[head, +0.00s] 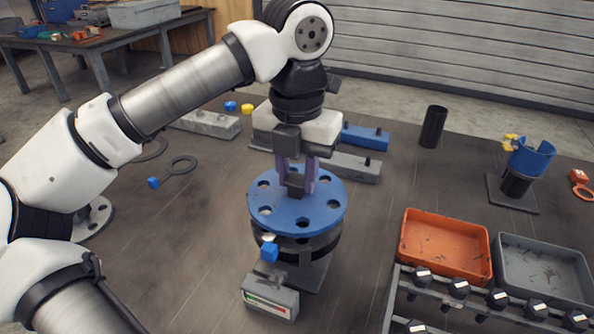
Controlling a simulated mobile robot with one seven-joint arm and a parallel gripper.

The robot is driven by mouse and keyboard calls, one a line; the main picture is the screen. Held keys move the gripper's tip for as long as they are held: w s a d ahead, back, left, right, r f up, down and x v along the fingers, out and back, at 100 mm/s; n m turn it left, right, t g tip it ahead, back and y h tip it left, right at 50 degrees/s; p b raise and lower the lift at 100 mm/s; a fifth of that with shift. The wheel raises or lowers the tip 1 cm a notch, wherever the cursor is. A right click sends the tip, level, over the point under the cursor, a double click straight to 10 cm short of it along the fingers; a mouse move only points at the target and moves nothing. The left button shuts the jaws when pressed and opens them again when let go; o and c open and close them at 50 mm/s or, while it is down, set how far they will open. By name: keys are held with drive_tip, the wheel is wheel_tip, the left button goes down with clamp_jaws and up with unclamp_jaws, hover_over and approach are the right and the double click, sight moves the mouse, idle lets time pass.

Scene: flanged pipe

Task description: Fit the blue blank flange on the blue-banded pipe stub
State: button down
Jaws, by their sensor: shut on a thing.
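The blue blank flange (284,209) is a round disc with several bolt holes, lying about level. My gripper (297,187) points down, its purple fingers shut on the raised middle of the flange. The flange is over a dark pipe stub (318,246) with a dark round rim, on a grey base. A blue tab (269,252) sticks out at the front of this stub. The flange hides the stub's top, so I cannot tell whether they touch or whether the stub has a blue band.
A grey box with a coloured gauge strip (270,298) stands in front of the stub. An orange tray (445,246) and a grey tray (542,270) are at right, behind a rack of black knobs. A blue-topped dark stand (530,158) and black cylinder (432,127) stand farther back.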

drive_tip(key=shift+f+b, duration=0.45)
drive_tip(key=shift+f, duration=0.1)
drive_tip(key=shift+f+b, duration=0.45)
idle(0.6)
drive_tip(key=c, duration=1)
unclamp_jaws()
wheel_tip(320, 180, up, 13)
wheel_tip(320, 180, up, 10)
drive_tip(key=p, duration=1)
hover_over(297, 179)
drive_tip(key=shift+f, duration=0.1)
